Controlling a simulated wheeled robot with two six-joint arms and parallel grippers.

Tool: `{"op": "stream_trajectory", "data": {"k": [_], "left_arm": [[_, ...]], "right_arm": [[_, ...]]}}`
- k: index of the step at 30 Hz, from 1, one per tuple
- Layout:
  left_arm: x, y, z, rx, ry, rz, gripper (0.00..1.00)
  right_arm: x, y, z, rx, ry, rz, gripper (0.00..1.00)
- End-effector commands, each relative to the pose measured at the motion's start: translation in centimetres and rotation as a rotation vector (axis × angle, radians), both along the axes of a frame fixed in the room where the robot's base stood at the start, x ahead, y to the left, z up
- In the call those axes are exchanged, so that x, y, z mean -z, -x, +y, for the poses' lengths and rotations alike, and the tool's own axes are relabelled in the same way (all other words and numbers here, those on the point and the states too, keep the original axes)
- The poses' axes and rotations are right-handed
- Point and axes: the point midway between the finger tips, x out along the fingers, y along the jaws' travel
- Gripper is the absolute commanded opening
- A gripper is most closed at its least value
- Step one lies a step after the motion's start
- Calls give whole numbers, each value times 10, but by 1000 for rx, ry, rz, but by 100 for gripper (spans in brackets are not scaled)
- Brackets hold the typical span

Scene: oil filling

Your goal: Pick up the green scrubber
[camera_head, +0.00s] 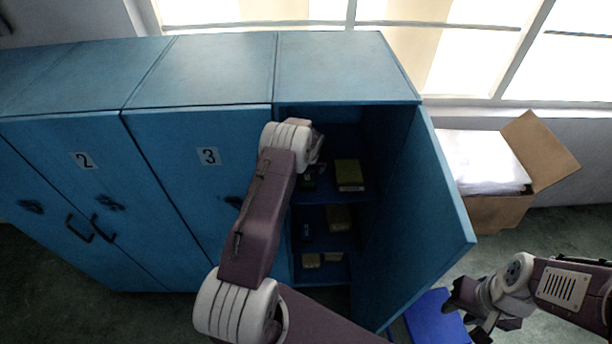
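An open blue cabinet (348,88) holds items on its shelves. On its upper shelf lies a flat yellow-green block (349,174), which looks like the green scrubber. A small dark green item (308,183) sits to its left, partly hidden by my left arm; I cannot tell what it is. My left gripper (317,152) is inside the opening, up and left of the yellow-green block; its fingers are mostly hidden behind its wrist. My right gripper (466,314) is low at the right, outside the cabinet, with its dark fingers apart and nothing between them.
The cabinet door (436,220) stands open to the right, between the shelves and my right arm. Lower shelves hold a tan block (340,217) and other small items. A blue container (432,316) is by my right gripper. An open cardboard box (497,210) stands behind.

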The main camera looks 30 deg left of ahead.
Motion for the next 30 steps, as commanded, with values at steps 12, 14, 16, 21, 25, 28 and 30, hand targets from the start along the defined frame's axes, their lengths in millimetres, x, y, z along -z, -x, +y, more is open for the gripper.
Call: {"op": "stream_trajectory", "data": {"k": [12,14,16,21,25,28,30], "left_arm": [[44,-14,11,0,0,0,87],[47,-15,12,1,-1,-1,87],[49,-15,12,1,0,0,87],[48,-15,12,1,0,0,84],[48,-15,12,1,0,-1,48],[48,-15,12,1,0,-1,21],[48,-16,12,1,0,-1,21]], "right_arm": [[-22,0,0,0,0,0,34],[-22,0,0,0,0,0,34],[-22,0,0,0,0,0,34],[-22,0,0,0,0,0,34],[-22,0,0,0,0,0,34],[-22,0,0,0,0,0,34],[-22,0,0,0,0,0,34]]}}
